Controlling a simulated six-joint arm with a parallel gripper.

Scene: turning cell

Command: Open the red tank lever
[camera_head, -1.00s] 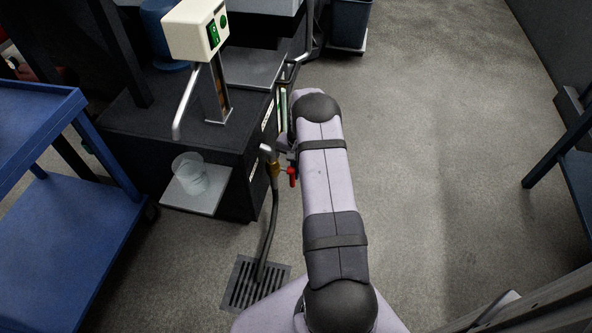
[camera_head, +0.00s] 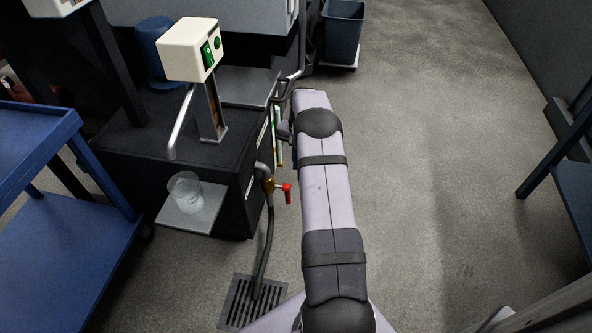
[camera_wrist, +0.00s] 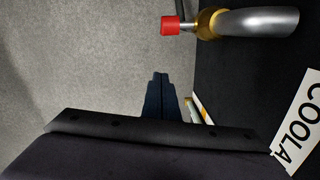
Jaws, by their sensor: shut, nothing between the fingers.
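The red lever (camera_head: 287,192) sits on a brass valve (camera_head: 268,186) at the side of the dark tank (camera_head: 232,195). In the wrist view the red lever end (camera_wrist: 170,25) shows at the top, left of the brass fitting (camera_wrist: 207,23) and the grey spout. My gripper (camera_wrist: 161,78) is shut and empty, with its dark fingers below the lever in that picture and apart from it. In the head view my gripper is mostly hidden by my arm, near the tank's side beyond the valve.
A hose runs from the valve down to a floor drain (camera_head: 252,301). A clear cup (camera_head: 185,187) stands on a small shelf (camera_head: 207,215) at the tank's front. A white dispenser head (camera_head: 190,48) stands on top. A blue cart (camera_head: 50,235) is at left. Open floor lies to the right.

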